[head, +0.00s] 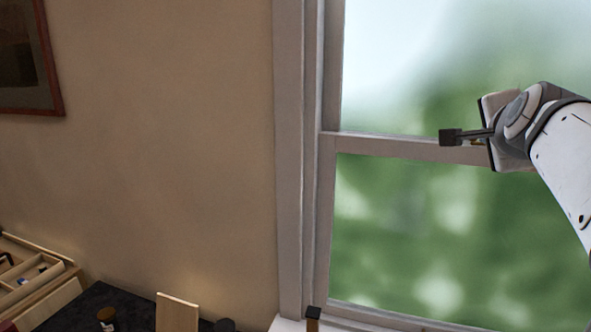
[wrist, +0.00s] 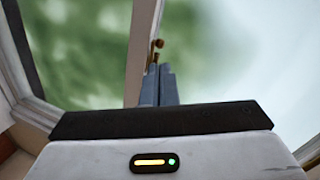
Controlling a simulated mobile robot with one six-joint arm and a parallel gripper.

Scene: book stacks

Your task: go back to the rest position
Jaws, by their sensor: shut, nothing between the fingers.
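My gripper (head: 451,137) is raised at the right of the head view, in front of the window, with its fingers pointing left. In the wrist view my gripper (wrist: 158,72) shows its two fingers side by side and touching, with nothing held between them. My white arm comes in from the right edge of the head view.
A window (head: 430,230) with a pale frame fills the right side. A wooden tray (head: 62,275) with compartments, a dark tabletop (head: 75,318) and an upright wooden board (head: 177,312) are at the lower left. A framed picture (head: 45,85) hangs at upper left.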

